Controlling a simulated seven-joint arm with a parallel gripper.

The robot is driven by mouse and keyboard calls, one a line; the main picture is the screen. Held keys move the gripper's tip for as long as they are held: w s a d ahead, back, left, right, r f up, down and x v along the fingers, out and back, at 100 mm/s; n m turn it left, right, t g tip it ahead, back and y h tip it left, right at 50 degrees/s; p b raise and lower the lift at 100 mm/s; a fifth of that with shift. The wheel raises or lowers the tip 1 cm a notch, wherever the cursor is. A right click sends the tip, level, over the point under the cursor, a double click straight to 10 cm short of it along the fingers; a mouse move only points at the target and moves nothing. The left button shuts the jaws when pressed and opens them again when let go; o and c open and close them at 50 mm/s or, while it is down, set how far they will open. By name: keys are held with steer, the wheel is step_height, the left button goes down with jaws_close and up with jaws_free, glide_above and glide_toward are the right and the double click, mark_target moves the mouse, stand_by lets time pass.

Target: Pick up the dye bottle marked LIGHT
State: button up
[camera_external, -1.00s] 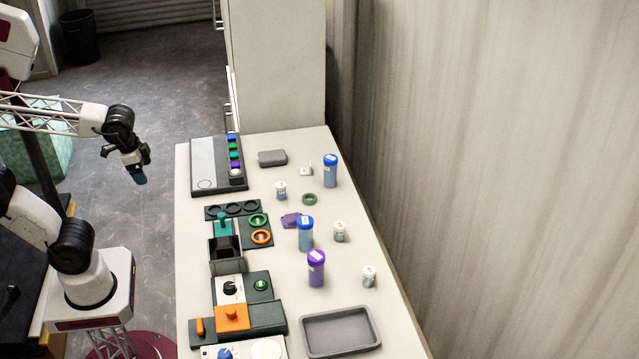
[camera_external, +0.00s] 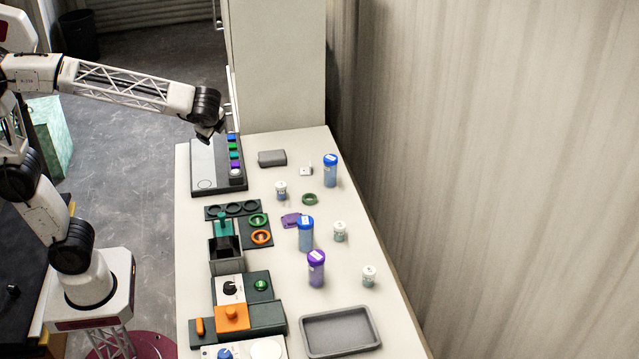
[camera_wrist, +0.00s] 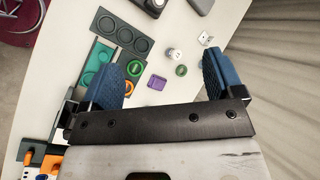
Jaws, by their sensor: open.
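Three tall bottles stand on the bench in the outside view: a blue-capped one (camera_external: 330,172) at the back, a blue-capped one (camera_external: 305,235) in the middle, and a purple-capped one (camera_external: 316,270) nearer. Three small white-capped bottles stand there too: one (camera_external: 281,190) at the left, one (camera_external: 340,232) and one (camera_external: 369,276) at the right. Their labels are too small to read, so I cannot tell which says LIGHT. A white-capped bottle (camera_wrist: 174,54) shows beyond my fingers in the wrist view.
The button panel (camera_external: 205,165) lies at the bench's back left. A dark holder, knob units and an orange block (camera_external: 232,318) line the left side. A grey tray (camera_external: 341,331) lies in front.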

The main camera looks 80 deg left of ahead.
steer(key=w+a+m+y, duration=0.3)
steer(key=w, duration=0.8)
steer(key=w+a+m+y, duration=0.3)
steer(key=w, duration=0.8)
steer(key=m+t+y, duration=0.3)
steer(key=m+y, duration=0.1)
steer(key=m, duration=0.2)
glide_above(331, 169)
steer(key=v, duration=0.2)
step_height(331, 169, down, 6)
step_height(331, 169, down, 24)
steer(key=shift+s+r, duration=0.15)
steer(key=shift+r, duration=0.05)
steer(key=shift+x, duration=2.45)
steer(key=c, duration=1.2)
